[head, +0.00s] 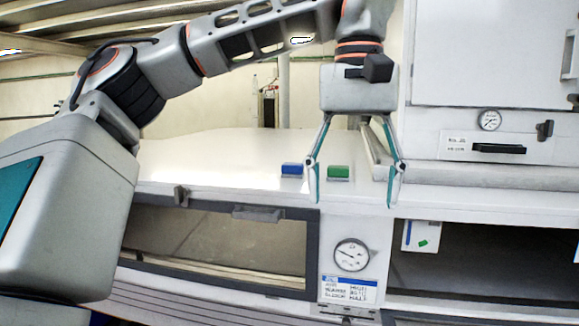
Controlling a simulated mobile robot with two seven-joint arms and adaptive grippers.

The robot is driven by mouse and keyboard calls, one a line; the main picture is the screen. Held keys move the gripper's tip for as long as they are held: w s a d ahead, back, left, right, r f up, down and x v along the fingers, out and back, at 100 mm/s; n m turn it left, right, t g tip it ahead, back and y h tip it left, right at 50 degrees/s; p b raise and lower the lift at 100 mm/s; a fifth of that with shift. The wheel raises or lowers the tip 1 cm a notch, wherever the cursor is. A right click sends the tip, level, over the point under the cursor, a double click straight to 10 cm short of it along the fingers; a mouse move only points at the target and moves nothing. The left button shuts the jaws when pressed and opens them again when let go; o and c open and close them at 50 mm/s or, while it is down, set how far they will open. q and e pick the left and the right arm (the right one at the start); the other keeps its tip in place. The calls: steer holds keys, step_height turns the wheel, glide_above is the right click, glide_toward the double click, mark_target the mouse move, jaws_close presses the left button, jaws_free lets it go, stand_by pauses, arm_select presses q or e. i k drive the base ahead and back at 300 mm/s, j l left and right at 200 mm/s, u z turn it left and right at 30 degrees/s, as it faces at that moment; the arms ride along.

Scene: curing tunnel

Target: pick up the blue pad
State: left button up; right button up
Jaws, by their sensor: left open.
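The blue pad (291,170) is a small block lying on the white countertop, near its front edge. My left gripper (352,188) points down with its two fingers spread wide and nothing between them that I can see held. In the head view the blue pad shows just left of the left-hand finger, and a green pad (338,172) shows between the fingers, behind them. I cannot tell the exact height of the fingertips over the counter. My right gripper is not in view.
The white countertop (215,160) is clear to the left of the pads. A white cabinet (490,60) with a gauge (489,120) stands at the right. Below the counter are a dark-framed window (220,245), another gauge (351,254) and an open dark bay (490,260).

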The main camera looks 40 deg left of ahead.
mark_target(294, 170)
steer(key=i+j, duration=0.25)
steer(key=j, duration=0.2)
steer(key=i+j, duration=0.25)
steer(key=j, duration=0.15)
steer(key=i+j, duration=0.25)
steer(key=j, duration=0.2)
steer(key=i+j, duration=0.25)
steer(key=j, duration=0.2)
